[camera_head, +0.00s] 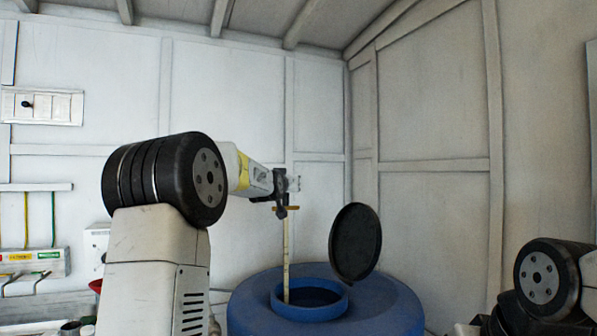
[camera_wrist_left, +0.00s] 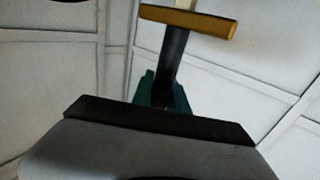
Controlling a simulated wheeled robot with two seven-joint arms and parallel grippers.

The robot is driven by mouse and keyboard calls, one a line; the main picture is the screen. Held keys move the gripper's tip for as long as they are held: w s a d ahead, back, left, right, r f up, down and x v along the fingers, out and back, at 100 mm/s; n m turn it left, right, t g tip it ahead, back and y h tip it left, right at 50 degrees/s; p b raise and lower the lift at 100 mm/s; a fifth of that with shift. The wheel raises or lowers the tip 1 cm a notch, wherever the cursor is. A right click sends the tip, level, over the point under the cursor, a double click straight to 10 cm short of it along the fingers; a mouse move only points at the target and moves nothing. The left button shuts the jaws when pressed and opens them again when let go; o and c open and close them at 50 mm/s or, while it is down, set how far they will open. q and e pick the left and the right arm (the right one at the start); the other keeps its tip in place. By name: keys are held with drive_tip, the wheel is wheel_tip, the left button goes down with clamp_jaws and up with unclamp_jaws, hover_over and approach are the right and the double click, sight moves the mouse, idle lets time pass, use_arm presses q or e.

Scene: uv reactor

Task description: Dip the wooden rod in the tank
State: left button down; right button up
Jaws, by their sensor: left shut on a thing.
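My left gripper (camera_head: 282,203) is shut on the wooden rod (camera_head: 286,255) near its top crossbar. The rod hangs upright and thin below the gripper. The blue tank (camera_head: 390,305) stands below, with a raised round opening (camera_head: 310,313). The rod's lower part lines up with the left side of this opening. Its lower end seems to pass behind the front rim, but I cannot tell how deep it is. In the left wrist view the rod's orange-brown crossbar (camera_wrist_left: 190,21) shows at the dark fingertip. My right gripper is not in view.
A round black lid (camera_head: 355,244) stands tilted up at the right of the opening. Plain white walls are behind. A rack with yellow and green labels (camera_head: 35,262) and a cluttered bench edge are at the lower left.

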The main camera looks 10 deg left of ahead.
sight(285, 268)
use_arm(q)
wheel_tip(285, 268, down, 26)
drive_tip(key=shift+r, duration=0.15)
idle(0.9)
drive_tip(key=shift+f, duration=0.55)
idle(0.9)
idle(0.4)
